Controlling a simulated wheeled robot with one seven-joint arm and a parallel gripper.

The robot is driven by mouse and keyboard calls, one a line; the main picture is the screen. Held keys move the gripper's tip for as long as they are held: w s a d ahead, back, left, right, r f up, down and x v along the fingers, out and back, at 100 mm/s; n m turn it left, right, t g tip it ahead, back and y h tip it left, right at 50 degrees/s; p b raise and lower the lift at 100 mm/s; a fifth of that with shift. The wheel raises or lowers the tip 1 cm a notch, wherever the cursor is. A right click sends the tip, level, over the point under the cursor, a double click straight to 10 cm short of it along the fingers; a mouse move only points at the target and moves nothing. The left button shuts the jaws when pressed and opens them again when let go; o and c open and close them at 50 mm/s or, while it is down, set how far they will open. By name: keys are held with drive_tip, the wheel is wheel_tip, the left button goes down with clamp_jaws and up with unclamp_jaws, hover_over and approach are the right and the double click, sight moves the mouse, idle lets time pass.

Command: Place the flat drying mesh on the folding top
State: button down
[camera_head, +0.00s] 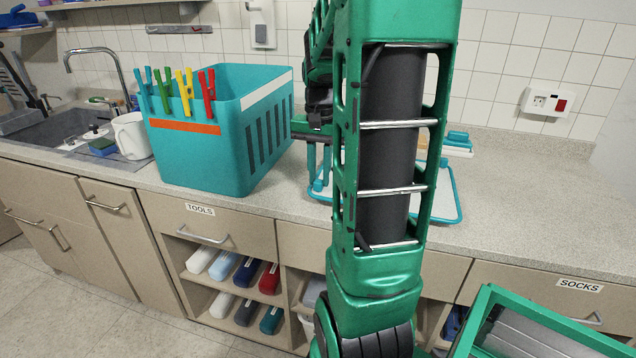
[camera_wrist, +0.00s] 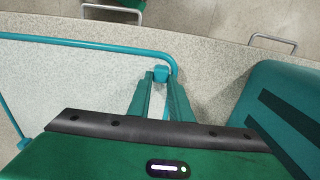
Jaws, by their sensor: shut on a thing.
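The flat drying mesh (camera_head: 443,206) has a teal rim with rounded corners and a pale inside. In the head view it spreads low over the speckled counter top, partly hidden behind my arm. Its rim (camera_wrist: 95,43) also shows in the wrist view. My gripper (camera_wrist: 160,76) is shut on the rim near one corner, at a small teal block. In the head view my gripper (camera_head: 319,180) points down just right of the teal basket. I take the speckled counter (camera_head: 520,220) to be the folding top. I cannot tell whether the mesh touches it.
The teal basket (camera_head: 215,160) with coloured clothespins stands close left of the mesh, and its wall (camera_wrist: 285,105) shows in the wrist view. A white jug (camera_head: 131,136) and sink (camera_head: 65,130) are farther left. A teal-and-white item (camera_head: 457,142) lies behind. The right counter is clear.

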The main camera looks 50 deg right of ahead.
drive_tip(key=shift+f, duration=1.45)
drive_tip(key=c, duration=1.6)
unclamp_jaws()
wheel_tip(320, 180, up, 11)
drive_tip(key=s+a+f+n, duration=0.2)
drive_tip(key=s+a+f, duration=0.1)
drive_tip(key=s+a, duration=0.1)
drive_tip(key=s+a+f+n, duration=0.2)
drive_tip(key=s+a+f, duration=0.1)
drive_tip(key=s+a, duration=0.2)
drive_tip(key=s+a+f+n, duration=0.3)
drive_tip(key=s+a, duration=0.1)
drive_tip(key=a, duration=0.3)
drive_tip(key=shift+s+f, duration=0.2)
drive_tip(key=shift+s, duration=0.2)
